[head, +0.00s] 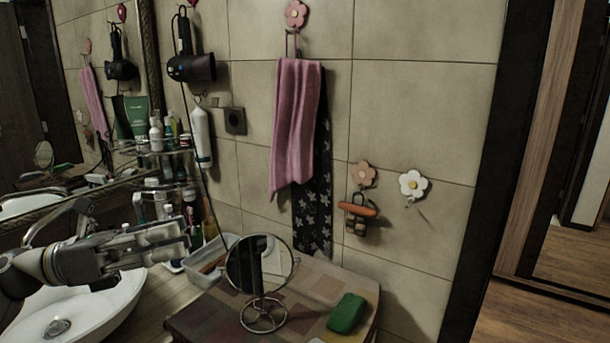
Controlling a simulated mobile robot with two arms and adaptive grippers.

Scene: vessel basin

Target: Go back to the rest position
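My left gripper (184,242) comes in from the left edge, above the white sink basin (110,308), pointing right. Its fingers lie nearly along each other in this view, so I cannot tell whether they are open or shut. I see no object clearly held in it. Its fingertips are left of the round mirror (258,262), apart from it in the picture. My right gripper is not in view.
The round mirror stands on a patterned surface (205,312) with a green soap-like item (346,313). Bottles crowd a glass shelf (165,149). A pink towel (295,125) hangs on the tiled wall. A doorway opens at right.

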